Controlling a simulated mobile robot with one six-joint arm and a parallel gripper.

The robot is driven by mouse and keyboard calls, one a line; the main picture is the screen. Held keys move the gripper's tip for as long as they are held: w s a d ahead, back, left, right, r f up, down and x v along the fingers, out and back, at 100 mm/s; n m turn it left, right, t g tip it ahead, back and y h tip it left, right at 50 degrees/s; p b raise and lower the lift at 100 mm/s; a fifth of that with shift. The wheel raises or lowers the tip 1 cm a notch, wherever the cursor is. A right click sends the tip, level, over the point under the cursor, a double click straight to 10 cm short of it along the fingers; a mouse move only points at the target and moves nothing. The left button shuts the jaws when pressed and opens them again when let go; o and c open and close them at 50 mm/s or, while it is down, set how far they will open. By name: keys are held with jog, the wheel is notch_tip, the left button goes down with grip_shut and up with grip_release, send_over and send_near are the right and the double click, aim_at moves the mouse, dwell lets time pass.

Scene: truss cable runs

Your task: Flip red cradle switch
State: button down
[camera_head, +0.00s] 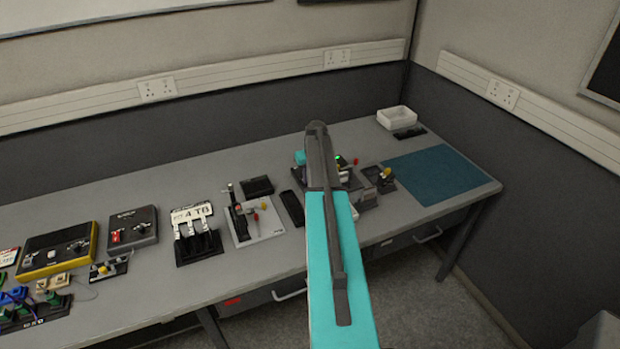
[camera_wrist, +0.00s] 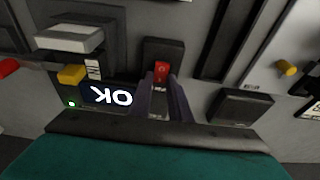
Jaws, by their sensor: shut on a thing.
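The red cradle switch (camera_wrist: 161,71) shows in the wrist view as a small red rocker in a black housing (camera_wrist: 163,48). My gripper (camera_wrist: 160,84) has its two dark fingers on either side of the red rocker, and it is shut on it. The fingers hide the lower part of the switch. A display (camera_wrist: 107,96) reading "OK" is just left of the fingers, upside down in this view. In the head view my arm covers the gripper and the switch.
A yellow button (camera_wrist: 71,74), a green light (camera_wrist: 71,104) and a grey block (camera_wrist: 70,37) are left of the switch. A black box (camera_wrist: 243,105) is at right. In the head view, several devices line the bench (camera_head: 120,185); a teal mat (camera_head: 435,174) lies clear at right.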

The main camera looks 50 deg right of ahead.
dwell(0.3)
jog(key=c, duration=1.6)
grip_release()
jog(key=shift+c, duration=0.2)
jog(key=shift+r, duration=0.1)
jog(key=d+b+v, duration=0.1)
jog(key=b+v, duration=0.3)
jog(key=v, duration=0.9)
jog(key=shift+a+r, duration=0.35)
jog(key=shift+a, duration=0.05)
